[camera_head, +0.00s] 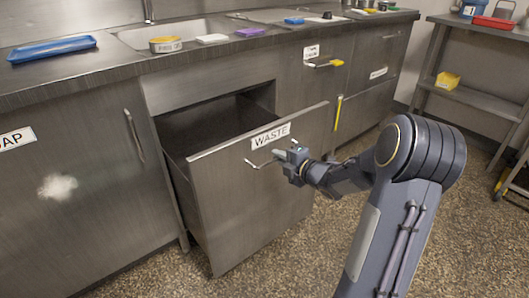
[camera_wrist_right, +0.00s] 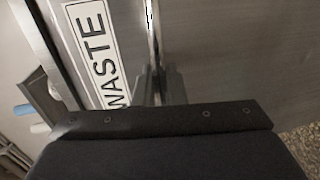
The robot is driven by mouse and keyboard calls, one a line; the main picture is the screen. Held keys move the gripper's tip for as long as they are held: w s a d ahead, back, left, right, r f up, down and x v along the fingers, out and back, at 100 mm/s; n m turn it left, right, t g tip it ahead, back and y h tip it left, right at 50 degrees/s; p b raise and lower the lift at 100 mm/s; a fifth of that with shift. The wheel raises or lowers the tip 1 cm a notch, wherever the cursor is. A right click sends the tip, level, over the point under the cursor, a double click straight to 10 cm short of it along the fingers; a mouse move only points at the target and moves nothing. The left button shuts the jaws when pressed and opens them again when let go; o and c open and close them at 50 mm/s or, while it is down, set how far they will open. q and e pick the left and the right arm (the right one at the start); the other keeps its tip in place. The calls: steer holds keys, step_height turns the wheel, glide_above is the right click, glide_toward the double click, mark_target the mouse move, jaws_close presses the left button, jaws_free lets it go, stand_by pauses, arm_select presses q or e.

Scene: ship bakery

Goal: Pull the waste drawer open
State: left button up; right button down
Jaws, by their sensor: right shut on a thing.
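The waste drawer (camera_head: 240,205) is a grey metal front with a white "WASTE" label (camera_head: 270,136), and it stands pulled well out from the counter in the head view. Its dark inside shows behind the front and looks empty where visible. My right gripper (camera_head: 284,155) is shut on the drawer's bar handle (camera_head: 258,165), just below the label. In the right wrist view the label (camera_wrist_right: 95,50) is at the left and the gripper's fingers (camera_wrist_right: 160,88) close around the handle (camera_wrist_right: 152,25). My left gripper is not in view.
A shelf rack (camera_head: 470,96) stands at far right. The speckled floor in front is clear.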

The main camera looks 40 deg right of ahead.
steer(key=f+v, duration=0.1)
steer(key=v, duration=0.7)
steer(key=shift+s+f+b, duration=0.3)
steer(key=shift+s, duration=0.2)
steer(key=shift+d, duration=0.1)
steer(key=c, duration=1.6)
jaws_free()
steer(key=shift+c, duration=0.2)
steer(key=p+v, duration=0.2)
steer(key=v, duration=0.5)
steer(key=shift+s, duration=0.35)
steer(key=shift+d, duration=0.1)
